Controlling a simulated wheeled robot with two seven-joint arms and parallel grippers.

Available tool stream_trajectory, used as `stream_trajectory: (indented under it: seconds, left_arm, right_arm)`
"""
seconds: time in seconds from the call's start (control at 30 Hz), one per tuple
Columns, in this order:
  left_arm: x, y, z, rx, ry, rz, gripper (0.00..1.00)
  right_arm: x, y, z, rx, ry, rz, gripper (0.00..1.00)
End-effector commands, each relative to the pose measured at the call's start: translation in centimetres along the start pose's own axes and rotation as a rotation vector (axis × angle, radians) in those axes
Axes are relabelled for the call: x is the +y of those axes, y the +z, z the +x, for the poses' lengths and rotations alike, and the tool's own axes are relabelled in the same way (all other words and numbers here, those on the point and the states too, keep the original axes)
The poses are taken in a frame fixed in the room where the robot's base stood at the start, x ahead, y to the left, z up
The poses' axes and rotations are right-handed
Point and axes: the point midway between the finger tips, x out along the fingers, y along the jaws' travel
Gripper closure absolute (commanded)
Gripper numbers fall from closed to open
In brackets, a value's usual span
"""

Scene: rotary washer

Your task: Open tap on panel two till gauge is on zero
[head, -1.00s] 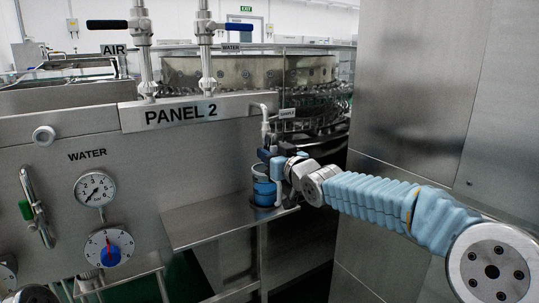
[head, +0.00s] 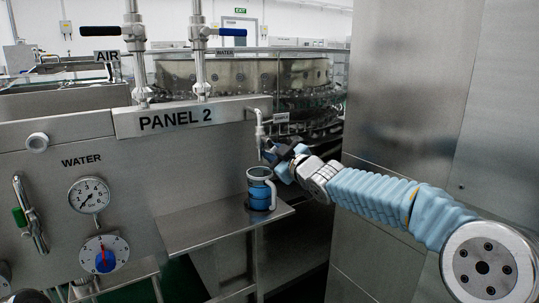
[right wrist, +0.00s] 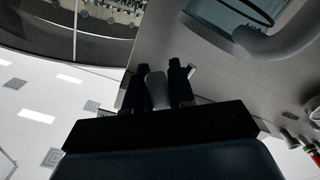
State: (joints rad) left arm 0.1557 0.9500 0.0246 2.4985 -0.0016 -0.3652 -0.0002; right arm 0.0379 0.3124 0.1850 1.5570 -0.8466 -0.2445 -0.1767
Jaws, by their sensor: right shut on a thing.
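The PANEL 2 sign (head: 178,119) is on a steel panel at the left. Below it, the round white gauge (head: 89,195) has its needle pointing to the lower left, near the low end of its scale. A thin pale sample tap (head: 260,124) curves down at the panel's right end. My right gripper (head: 270,152) is at the tap's lower end. In the right wrist view my right gripper (right wrist: 158,88) is closed around a pale grey rounded piece, seemingly part of the tap. My left gripper is not in view.
A blue and white cup (head: 260,190) stands on a steel shelf (head: 205,226) below the tap. Valves with black (head: 101,30) and blue (head: 232,32) levers rise above. A tall steel wall (head: 405,95) stands at the right.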

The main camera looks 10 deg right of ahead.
Motion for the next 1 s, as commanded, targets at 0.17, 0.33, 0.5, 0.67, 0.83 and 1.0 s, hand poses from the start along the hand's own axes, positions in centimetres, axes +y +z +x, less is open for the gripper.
stream_trajectory:
  seconds: [0.17,0.33,0.5,0.67,0.83,1.0]
  left_arm:
    - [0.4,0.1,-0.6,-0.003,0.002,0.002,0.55]
    - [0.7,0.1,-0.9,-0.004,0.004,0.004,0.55]
    - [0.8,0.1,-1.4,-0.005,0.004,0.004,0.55]
    - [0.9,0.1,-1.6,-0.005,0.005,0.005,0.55]
    - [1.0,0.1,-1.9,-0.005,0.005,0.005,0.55]
    - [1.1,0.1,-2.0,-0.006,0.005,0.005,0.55]
  right_arm:
    - [1.0,-0.1,0.0,-0.001,0.0,-0.168,1.0]
    - [1.7,-0.3,0.0,-0.001,-0.001,-0.329,1.0]
    - [2.5,-0.7,0.0,-0.001,0.0,-0.49,1.0]
    - [3.1,-1.1,0.0,0.0,-0.002,-0.635,1.0]
    - [3.6,-1.5,0.0,-0.001,-0.001,-0.77,1.0]
    - [4.0,-1.9,0.0,-0.001,-0.002,-0.874,1.0]
